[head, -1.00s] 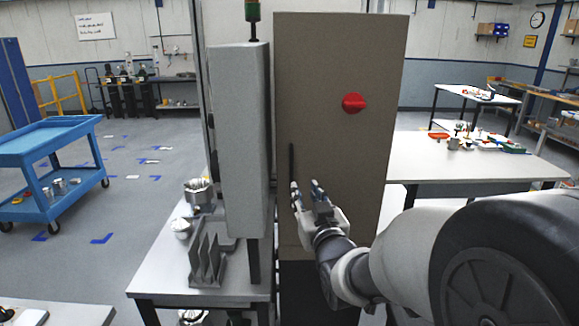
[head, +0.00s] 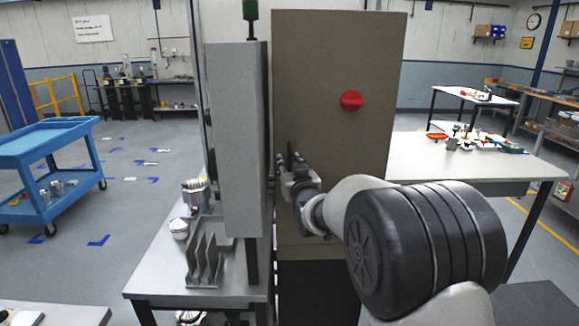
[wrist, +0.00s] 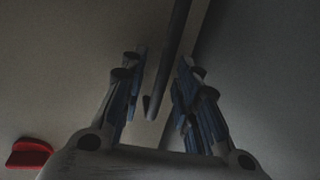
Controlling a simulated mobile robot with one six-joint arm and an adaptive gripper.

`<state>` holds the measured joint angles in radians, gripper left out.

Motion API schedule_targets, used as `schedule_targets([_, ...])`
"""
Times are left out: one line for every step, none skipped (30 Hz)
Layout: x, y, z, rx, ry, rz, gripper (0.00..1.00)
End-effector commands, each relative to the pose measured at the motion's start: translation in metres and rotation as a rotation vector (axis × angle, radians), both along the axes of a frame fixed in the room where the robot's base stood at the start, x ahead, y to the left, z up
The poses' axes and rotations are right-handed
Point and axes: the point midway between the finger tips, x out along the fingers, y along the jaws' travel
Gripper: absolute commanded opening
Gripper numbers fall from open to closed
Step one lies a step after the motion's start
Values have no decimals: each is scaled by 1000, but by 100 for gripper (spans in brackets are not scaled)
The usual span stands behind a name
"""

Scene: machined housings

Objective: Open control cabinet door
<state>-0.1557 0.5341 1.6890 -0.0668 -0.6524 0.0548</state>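The control cabinet door (head: 335,60) is a tall tan-brown panel and looks shut. It carries a red rotary knob (head: 351,100), which also shows at the lower left of the wrist view (wrist: 28,153). A dark vertical bar handle (wrist: 172,65) sits near the door's left edge; in the head view my gripper mostly hides it. My gripper (head: 290,166) is at the handle's height. In the wrist view my gripper (wrist: 160,72) is open, with one finger on each side of the handle and gaps visible between fingers and bar.
A grey upright housing (head: 237,140) stands close to the left of the door, above a grey table (head: 150,275) with metal parts. A white table (head: 460,165) stands to the right. A blue cart (head: 40,150) is at far left, with open floor between.

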Motion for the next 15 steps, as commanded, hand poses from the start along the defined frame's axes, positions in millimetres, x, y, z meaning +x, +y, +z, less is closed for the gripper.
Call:
schedule_targets([0,0,0,0,0,0,29])
schedule_targets([1,0,0,0,0,0,29])
schedule_targets([1,0,0,0,0,0,29])
schedule_targets([0,0,0,0,0,0,29])
schedule_targets([0,0,0,0,0,0,29])
schedule_targets([0,0,0,0,0,0,29])
schedule_targets([0,0,0,0,0,0,28])
schedule_targets([0,0,0,0,0,0,26])
schedule_targets([0,0,0,0,-1,0,24])
schedule_targets([0,0,0,0,-1,0,22])
schedule_targets([0,0,0,0,-1,0,20])
schedule_targets([0,0,0,0,-1,0,17])
schedule_targets([0,0,0,0,-1,0,15])
schedule_targets([0,0,0,0,-1,0,13])
schedule_targets([0,0,0,0,-1,0,10])
